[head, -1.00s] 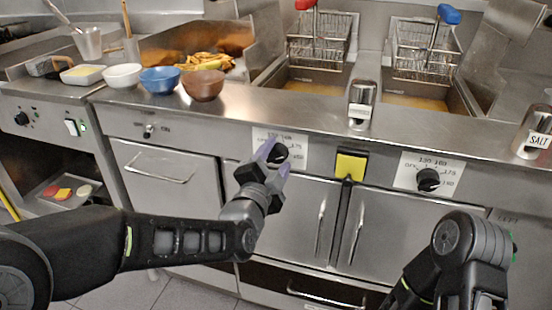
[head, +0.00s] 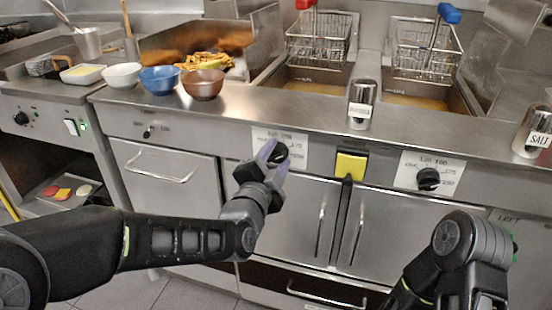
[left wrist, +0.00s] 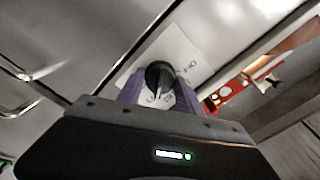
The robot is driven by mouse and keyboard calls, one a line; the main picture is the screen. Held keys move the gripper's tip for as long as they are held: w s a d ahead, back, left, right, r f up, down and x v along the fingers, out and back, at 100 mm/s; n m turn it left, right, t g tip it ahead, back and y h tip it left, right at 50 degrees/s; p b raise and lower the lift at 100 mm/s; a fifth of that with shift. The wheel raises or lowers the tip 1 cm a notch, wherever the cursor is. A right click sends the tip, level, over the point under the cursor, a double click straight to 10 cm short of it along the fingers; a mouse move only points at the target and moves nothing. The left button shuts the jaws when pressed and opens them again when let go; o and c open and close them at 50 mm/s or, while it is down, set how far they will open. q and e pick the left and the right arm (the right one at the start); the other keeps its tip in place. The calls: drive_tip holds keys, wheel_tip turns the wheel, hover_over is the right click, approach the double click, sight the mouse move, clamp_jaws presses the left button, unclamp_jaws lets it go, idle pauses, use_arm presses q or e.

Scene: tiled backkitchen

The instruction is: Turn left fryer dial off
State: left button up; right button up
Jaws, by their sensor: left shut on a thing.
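The left fryer dial (head: 279,152) is a black round knob on a white scale plate (head: 296,140) on the steel front panel. My left gripper (head: 272,156) has its two purple fingers on either side of this dial and is shut on it. The left wrist view shows the dial (left wrist: 159,75) between the fingers (left wrist: 160,98), with a light mark on its face. The exact setting is too blurred to read. My right arm (head: 465,250) is low at the right; its gripper is not visible.
The right fryer dial (head: 428,179) and a yellow square (head: 351,165) sit to the right on the same panel. Above are bowls (head: 203,84), a shaker (head: 361,104), a salt shaker (head: 533,131) and two fryer baskets (head: 318,40). Cabinet doors (head: 300,215) are below.

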use_arm(q)
drive_tip(key=n+b, duration=0.4)
drive_tip(key=n, duration=0.2)
drive_tip(key=shift+a+f+n, duration=0.1)
drive_tip(key=shift+f+n, duration=0.05)
drive_tip(key=shift+n, duration=0.15)
drive_tip(key=n+b, duration=0.2)
drive_tip(key=n, duration=0.2)
drive_tip(key=shift+n+b, duration=0.3)
drive_tip(key=shift+b, duration=0.05)
drive_tip(key=n+b, duration=0.2)
drive_tip(key=n, duration=0.1)
drive_tip(key=shift+n, duration=0.3)
drive_tip(key=n+b, duration=0.2)
drive_tip(key=n, duration=0.1)
drive_tip(key=shift+w+a+n, duration=0.1)
drive_tip(key=shift+n, duration=0.2)
drive_tip(key=shift+n+b, duration=0.7)
drive_tip(key=shift+n, duration=0.2)
drive_tip(key=shift+n+b, duration=0.8)
drive_tip(key=shift+n, duration=0.8)
use_arm(e)
wheel_tip(320, 180, down, 14)
drive_tip(key=w+d+t, duration=0.1)
drive_tip(key=w, duration=0.1)
drive_tip(key=shift+w, duration=0.4)
